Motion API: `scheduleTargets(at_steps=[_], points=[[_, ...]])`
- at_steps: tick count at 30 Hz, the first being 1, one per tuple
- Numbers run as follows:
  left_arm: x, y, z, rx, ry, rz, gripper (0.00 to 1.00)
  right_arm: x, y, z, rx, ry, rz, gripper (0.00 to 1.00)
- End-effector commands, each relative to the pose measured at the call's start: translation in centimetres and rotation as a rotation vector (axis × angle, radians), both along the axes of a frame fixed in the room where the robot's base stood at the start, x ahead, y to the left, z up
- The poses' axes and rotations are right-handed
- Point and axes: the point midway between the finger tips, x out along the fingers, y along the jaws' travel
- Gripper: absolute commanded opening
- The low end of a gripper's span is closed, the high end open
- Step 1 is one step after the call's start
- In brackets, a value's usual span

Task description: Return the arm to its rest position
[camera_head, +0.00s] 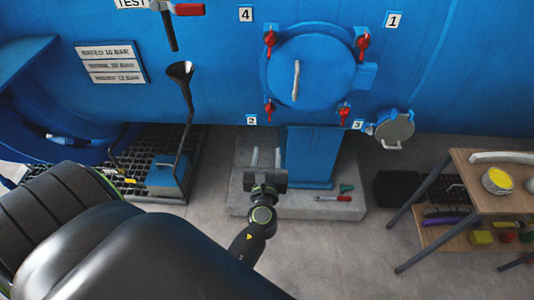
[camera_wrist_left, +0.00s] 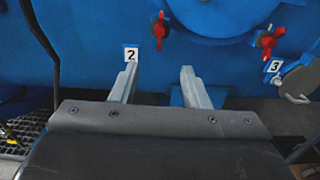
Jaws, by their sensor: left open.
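My left gripper (camera_head: 266,158) is in front of the blue autoclave, above the concrete plinth. Its two grey fingers are apart with nothing between them. They also show in the left wrist view (camera_wrist_left: 159,88), pointing towards the blue wall below the round door. My dark left arm fills the lower left of the head view. My right gripper is not in either view. The round blue door (camera_head: 309,70) with a pale handle sits against the vessel, with several red-handled clamps around its rim. Number plates 1, 2, 3 and 4 mark the wall around it.
A wooden table (camera_head: 465,190) with a yellow-topped round item stands at the right. A small round hatch (camera_head: 394,130) sits beside plate 3. A black funnel pipe (camera_head: 183,100) and a floor grating are at left. A red-handled tool (camera_head: 333,198) lies on the plinth.

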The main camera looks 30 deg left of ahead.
Motion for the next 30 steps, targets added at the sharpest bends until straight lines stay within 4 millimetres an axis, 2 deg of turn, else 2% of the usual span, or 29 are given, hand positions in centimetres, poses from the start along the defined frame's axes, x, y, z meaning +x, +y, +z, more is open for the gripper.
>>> scheduleTargets(at_steps=[11, 14, 17, 20, 21, 23, 24, 27, 30], points=[[0.0, 0.0, -0.1, -0.003, 0.001, 0.0, 0.42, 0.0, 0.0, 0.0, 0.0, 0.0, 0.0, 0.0], [0.0, -0.1, -1.4, -0.053, 0.008, -0.008, 0.42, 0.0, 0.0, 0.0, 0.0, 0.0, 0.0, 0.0], [-0.3, -0.4, -5.4, -0.212, 0.026, -0.022, 0.42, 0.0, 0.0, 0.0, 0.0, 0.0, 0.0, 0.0], [-1.6, -0.8, -11.6, -0.474, 0.056, -0.011, 0.42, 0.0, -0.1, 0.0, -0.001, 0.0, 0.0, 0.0], [-2.4, -1.0, -14.4, -0.597, 0.067, 0.01, 0.42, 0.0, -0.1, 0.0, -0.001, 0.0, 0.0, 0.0], [-4.0, -1.3, -18.4, -0.779, 0.08, 0.057, 0.42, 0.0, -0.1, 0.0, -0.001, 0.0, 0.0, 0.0], [-5.2, -1.4, -20.9, -0.897, 0.086, 0.101, 0.42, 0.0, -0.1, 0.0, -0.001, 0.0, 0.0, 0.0], [-9.0, -1.6, -26.9, -1.179, 0.087, 0.25, 0.42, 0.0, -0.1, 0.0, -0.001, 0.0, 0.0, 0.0], [-13.6, -1.6, -32.0, -1.433, 0.06, 0.452, 0.42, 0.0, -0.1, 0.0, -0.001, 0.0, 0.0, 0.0]])
